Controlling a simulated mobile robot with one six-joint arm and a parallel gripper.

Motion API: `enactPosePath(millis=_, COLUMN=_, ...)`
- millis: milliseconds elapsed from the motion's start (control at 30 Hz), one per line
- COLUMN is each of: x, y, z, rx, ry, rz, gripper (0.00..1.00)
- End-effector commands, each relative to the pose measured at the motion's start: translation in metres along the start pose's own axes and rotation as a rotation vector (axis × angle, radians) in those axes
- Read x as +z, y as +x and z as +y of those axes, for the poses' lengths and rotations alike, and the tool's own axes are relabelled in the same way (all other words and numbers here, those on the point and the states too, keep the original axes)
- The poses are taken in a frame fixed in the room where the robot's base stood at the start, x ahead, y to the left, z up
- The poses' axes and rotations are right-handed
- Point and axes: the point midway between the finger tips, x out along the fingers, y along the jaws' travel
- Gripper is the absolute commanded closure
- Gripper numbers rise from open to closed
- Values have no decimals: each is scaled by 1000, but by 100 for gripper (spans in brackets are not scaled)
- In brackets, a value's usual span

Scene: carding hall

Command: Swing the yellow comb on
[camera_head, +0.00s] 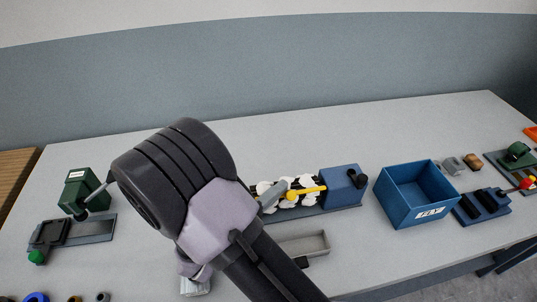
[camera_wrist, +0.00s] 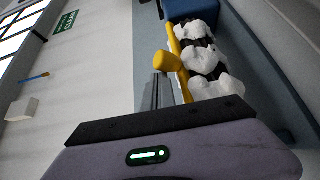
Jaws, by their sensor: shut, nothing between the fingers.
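In the wrist view the yellow comb (camera_wrist: 176,61) runs along the left side of the white tufts (camera_wrist: 206,58). My gripper (camera_wrist: 161,80) is shut and empty, its fingertips close to the yellow knob. I cannot tell whether they touch it.
A blue bin marked FLY (camera_head: 412,194) stands to the right. A green machine (camera_head: 82,190) stands at the left, and a grey tray (camera_head: 304,245) lies in front of the roller. Another blue device (camera_head: 482,206) stands farther right. The table behind the roller is clear.

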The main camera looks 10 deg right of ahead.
Motion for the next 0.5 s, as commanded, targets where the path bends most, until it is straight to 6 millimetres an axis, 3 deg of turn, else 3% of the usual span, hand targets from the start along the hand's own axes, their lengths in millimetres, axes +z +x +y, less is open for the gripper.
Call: enactPosePath(millis=500, x=15, y=-9, z=-16, rx=-3, ry=-10, rz=-2, gripper=100)
